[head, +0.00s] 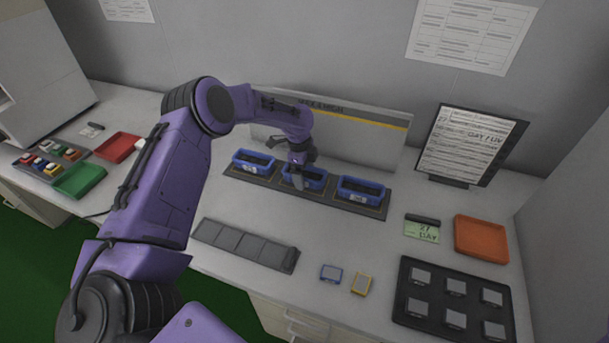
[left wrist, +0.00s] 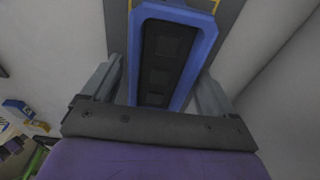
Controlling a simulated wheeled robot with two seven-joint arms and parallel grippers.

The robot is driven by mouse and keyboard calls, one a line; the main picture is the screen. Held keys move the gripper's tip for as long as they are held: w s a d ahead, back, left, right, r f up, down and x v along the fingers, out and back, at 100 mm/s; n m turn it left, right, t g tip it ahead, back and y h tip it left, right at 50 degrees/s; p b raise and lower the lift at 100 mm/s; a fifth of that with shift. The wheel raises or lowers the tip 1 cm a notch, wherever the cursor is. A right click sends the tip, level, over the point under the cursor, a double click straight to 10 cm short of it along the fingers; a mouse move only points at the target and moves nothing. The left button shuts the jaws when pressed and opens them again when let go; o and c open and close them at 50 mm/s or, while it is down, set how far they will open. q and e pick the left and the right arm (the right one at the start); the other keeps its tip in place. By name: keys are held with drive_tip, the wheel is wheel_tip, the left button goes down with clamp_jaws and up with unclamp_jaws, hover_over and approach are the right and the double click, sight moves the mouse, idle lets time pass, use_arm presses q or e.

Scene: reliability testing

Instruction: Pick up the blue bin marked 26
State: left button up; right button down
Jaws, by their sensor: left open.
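Three blue bins stand in a row on a dark tray (head: 330,199) near the back of the table: a left one (head: 240,165), a middle one (head: 317,184) and a right one (head: 360,190). Each looks open-topped with a dark inside. Pale labels show on the left and right bins, but the numbers are too small to read. My left gripper (head: 297,180) is over the middle bin and hides part of it. In the left wrist view its open fingers (left wrist: 160,70) lie either side of a blue bin (left wrist: 207,45). Contact cannot be told. My right gripper is not in view.
A low grey panel (head: 370,145) stands behind the bins. A grey strip tray (head: 243,246) lies in front. To the right are a dark sign stand (head: 495,165), an orange tray (head: 482,238) and a black tray (head: 433,325). Red (head: 117,147) and green (head: 80,180) trays lie left.

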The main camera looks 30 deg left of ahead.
use_arm(q)
drive_tip(key=shift+f, duration=0.5)
drive_tip(key=c, duration=1.1)
drive_tip(key=shift+r, duration=0.15)
